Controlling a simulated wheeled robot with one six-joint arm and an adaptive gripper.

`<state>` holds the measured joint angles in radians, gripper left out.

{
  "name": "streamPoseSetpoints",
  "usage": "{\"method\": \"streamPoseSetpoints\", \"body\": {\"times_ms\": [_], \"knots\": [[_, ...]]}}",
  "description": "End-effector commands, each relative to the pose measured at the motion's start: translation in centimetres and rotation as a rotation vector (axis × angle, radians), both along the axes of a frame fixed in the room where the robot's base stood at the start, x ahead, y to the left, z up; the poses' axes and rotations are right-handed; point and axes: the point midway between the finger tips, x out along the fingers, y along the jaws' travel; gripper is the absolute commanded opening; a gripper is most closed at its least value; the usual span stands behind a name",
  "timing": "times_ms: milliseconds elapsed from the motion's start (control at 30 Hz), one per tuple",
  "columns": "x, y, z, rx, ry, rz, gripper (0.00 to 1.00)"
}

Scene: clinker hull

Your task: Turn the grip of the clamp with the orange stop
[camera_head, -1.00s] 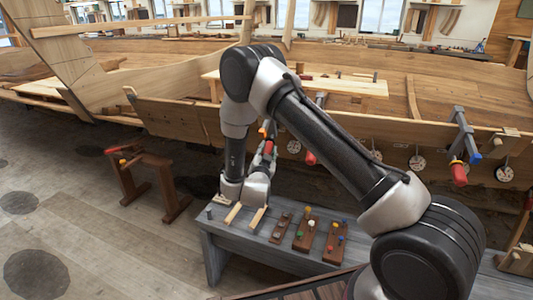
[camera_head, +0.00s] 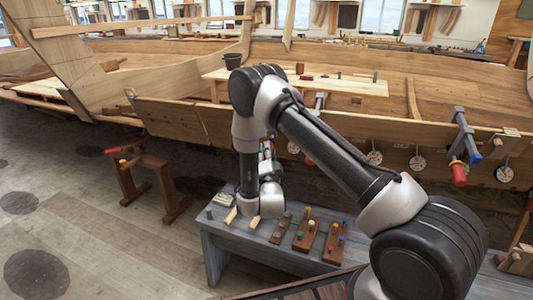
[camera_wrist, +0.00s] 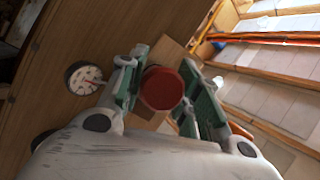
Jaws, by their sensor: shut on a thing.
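My gripper (camera_wrist: 158,95) is shut on a red grip (camera_wrist: 162,88) in the wrist view, with a green-padded finger on each side. The grip's end faces the camera. In the head view my gripper (camera_head: 267,152) is at the hull's edge, mostly hidden by my arm. A small orange piece (camera_wrist: 241,130) shows behind the right finger in the wrist view; I cannot tell whether it is the stop. The clamp's body is largely hidden. Another clamp (camera_head: 462,135) with a blue stop (camera_head: 475,157) and red grip (camera_head: 459,174) hangs at the right.
A round dial (camera_wrist: 84,78) hangs beside the left finger. More dials (camera_head: 417,163) line the hull plank. A grey bench (camera_head: 222,238) with peg blocks (camera_head: 308,230) stands below my arm. A wooden sawhorse (camera_head: 150,170) stands left; floor there is open.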

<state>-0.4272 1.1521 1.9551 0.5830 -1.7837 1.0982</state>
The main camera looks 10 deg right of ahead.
Motion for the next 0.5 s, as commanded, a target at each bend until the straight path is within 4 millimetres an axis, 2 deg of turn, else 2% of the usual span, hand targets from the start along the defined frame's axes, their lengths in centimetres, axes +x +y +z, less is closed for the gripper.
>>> {"method": "streamPoseSetpoints", "body": {"times_ms": [500], "knots": [[-0.06,0.02,-0.18,0.046,-0.023,0.023,0.09]]}}
